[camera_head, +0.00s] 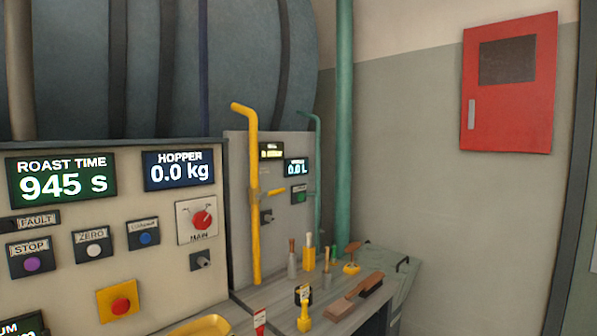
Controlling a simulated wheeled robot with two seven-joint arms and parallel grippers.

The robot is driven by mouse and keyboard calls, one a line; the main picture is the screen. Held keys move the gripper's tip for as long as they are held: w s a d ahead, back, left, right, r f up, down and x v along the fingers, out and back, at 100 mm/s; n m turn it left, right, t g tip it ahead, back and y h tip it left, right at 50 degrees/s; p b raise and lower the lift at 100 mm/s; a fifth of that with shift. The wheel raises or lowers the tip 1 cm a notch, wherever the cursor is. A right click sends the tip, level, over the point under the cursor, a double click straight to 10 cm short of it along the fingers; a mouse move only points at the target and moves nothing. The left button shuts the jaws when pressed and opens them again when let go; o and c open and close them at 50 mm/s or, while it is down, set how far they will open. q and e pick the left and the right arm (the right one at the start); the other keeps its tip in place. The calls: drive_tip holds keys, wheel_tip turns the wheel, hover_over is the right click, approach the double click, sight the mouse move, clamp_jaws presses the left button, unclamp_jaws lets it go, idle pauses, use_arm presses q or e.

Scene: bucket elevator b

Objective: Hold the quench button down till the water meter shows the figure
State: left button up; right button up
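A small water meter display (297,168) is on the grey side panel (238,200), behind the yellow pipe. It seems to read 0.0 L, with a label too small to read. Below it is a small dark plate with a green part (299,194); it may be the quench button, but its label is not legible. Another small dark control (267,216) sits lower left of it. Neither of my grippers is in view, and nothing is seen touching these controls.
A yellow pipe (254,210) with a side handle stands before the side panel. The front panel (200,275) has ROAST TIME 945 s, HOPPER 0.0 kg, several buttons and a red MAIN knob (202,220). Tools and a brush (352,298) crowd the bench. A red cabinet (510,85) hangs right.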

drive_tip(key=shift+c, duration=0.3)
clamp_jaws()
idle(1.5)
